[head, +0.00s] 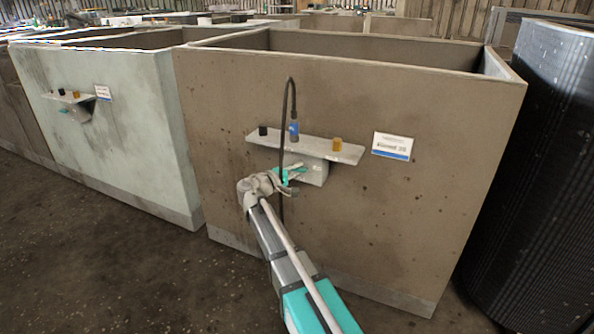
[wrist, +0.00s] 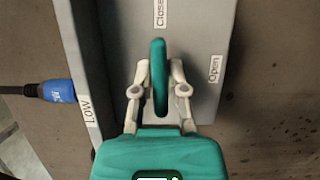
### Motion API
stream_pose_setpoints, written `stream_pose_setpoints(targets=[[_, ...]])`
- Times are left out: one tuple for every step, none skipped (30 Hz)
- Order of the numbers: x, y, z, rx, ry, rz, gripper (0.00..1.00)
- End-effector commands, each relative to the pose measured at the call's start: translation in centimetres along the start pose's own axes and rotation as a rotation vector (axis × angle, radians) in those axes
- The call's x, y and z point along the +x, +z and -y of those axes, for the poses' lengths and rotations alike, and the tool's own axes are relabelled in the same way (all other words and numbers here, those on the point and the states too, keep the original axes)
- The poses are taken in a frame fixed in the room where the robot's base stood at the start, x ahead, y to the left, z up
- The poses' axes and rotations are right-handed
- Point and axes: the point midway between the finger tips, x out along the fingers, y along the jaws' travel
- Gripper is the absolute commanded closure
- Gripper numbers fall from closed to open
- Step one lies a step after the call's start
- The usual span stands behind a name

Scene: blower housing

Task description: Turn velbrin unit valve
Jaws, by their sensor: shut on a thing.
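The valve is a teal lever (wrist: 159,88) on the face of a grey box (head: 317,174) fixed to the front of a brown tank (head: 340,90). In the wrist view the lever runs up the picture towards the label "Close" (wrist: 160,13). The label "Open" (wrist: 214,68) is to its right, off the lever's line. My gripper (wrist: 160,68) is shut on the lever, one pale finger on each side. In the head view my gripper (head: 287,177) is at the box's left side, where its teal body and the lever are hard to tell apart.
A shelf (head: 312,148) above the box carries a blue connector (head: 294,129) with a black hose, a black cap (head: 263,131) and a yellow cap (head: 337,144). A sign (head: 392,146) is right of it, its text unreadable. A pale green tank (head: 110,120) stands left, a dark ribbed cylinder (head: 530,170) right.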

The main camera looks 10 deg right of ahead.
Motion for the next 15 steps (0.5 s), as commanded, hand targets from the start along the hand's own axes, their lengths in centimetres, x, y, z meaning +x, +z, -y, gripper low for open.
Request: stream_pose_setpoints(targets=[[0.01, 0.02, 0.18, -0.017, 0.006, 0.000, 1.00], [0.01, 0.02, 0.19, -0.027, 0.011, 0.000, 1.00], [0.01, 0.02, 0.21, -0.045, 0.019, 0.000, 1.00], [0.02, 0.02, 0.23, -0.059, 0.024, 0.001, 1.00], [0.01, 0.02, 0.26, -0.074, 0.030, 0.001, 1.00], [0.02, 0.03, 0.27, -0.098, 0.040, 0.001, 1.00], [0.02, 0.03, 0.28, -0.116, 0.048, 0.001, 1.00], [0.02, 0.05, 0.30, -0.136, 0.056, 0.001, 1.00], [0.03, 0.06, 0.33, -0.164, 0.067, 0.001, 1.00], [0.03, 0.06, 0.33, -0.185, 0.077, 0.001, 1.00], [0.03, 0.07, 0.34, -0.208, 0.086, 0.002, 1.00], [0.03, 0.09, 0.36, -0.240, 0.099, 0.002, 1.00], [0.04, 0.09, 0.35, -0.264, 0.110, 0.002, 1.00], [0.04, 0.10, 0.37, -0.289, 0.119, 0.002, 1.00], [0.05, 0.10, 0.36, -0.324, 0.134, 0.002, 1.00]])
